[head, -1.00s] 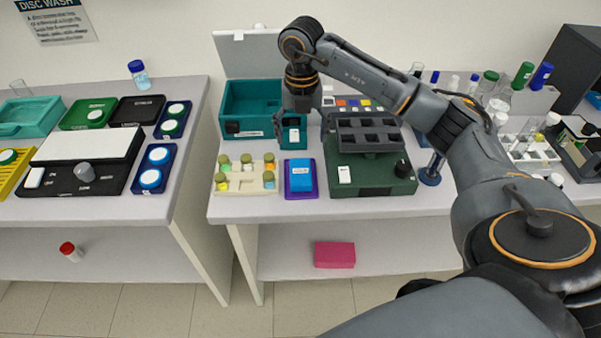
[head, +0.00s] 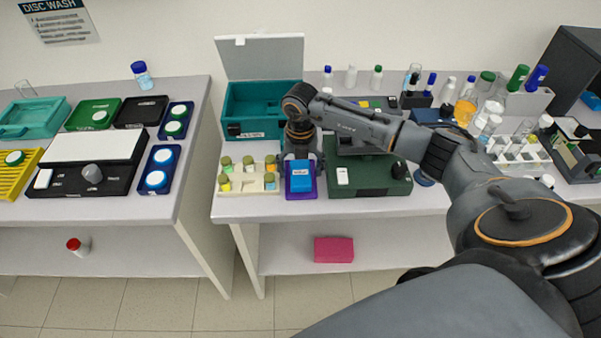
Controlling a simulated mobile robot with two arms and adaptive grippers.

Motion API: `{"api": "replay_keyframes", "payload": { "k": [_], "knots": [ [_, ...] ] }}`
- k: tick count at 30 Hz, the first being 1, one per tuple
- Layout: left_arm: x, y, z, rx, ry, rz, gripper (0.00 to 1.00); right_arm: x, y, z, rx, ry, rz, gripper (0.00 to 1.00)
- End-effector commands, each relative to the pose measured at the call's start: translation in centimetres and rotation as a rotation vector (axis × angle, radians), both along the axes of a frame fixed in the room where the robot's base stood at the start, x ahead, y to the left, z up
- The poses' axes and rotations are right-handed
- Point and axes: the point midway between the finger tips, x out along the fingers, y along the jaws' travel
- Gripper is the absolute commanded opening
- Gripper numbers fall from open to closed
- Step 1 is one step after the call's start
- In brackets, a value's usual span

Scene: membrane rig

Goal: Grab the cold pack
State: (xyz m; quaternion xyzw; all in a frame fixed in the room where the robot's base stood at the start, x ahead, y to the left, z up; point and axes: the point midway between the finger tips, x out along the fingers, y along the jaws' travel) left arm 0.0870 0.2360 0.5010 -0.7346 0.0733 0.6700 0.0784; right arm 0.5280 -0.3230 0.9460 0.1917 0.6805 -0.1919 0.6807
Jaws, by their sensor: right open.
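The cold pack appears to be the bright blue block (head: 301,182) with a white label on its upper part. It lies in a shallow purple tray (head: 301,197) near the front edge of the right bench. My right gripper (head: 301,170) is open and points down at the pack's back end, one finger towards each side. The gripper body hides what lies just behind the pack. I cannot tell whether the fingers touch it. My left gripper is out of view.
A cream rack of vials (head: 248,180) stands close on the left, and a dark green device (head: 370,180) close on the right. An open teal box (head: 250,108) stands behind, its lid raised. A pink block (head: 333,250) lies on the lower shelf.

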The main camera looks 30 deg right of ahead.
Motion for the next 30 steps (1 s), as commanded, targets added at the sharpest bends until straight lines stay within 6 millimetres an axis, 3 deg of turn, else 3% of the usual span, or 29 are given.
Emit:
{"api": "replay_keyframes", "payload": {
  "k": [3, 12, 23, 30],
  "knots": [
    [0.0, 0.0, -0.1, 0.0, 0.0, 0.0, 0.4, 0.0, 0.0, 0.0, 0.0, 0.0, 0.0, 0.77],
    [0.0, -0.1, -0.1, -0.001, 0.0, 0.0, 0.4, 0.0, 0.0, 0.0, 0.001, 0.001, 0.0, 0.16],
    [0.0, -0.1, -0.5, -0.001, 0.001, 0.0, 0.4, 0.1, 0.0, 0.4, 0.0, -0.001, -0.001, 0.16],
    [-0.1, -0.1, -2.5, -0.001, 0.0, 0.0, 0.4, 0.0, -0.1, 3.1, 0.0, -0.006, 0.001, 0.16]
  ]
}}
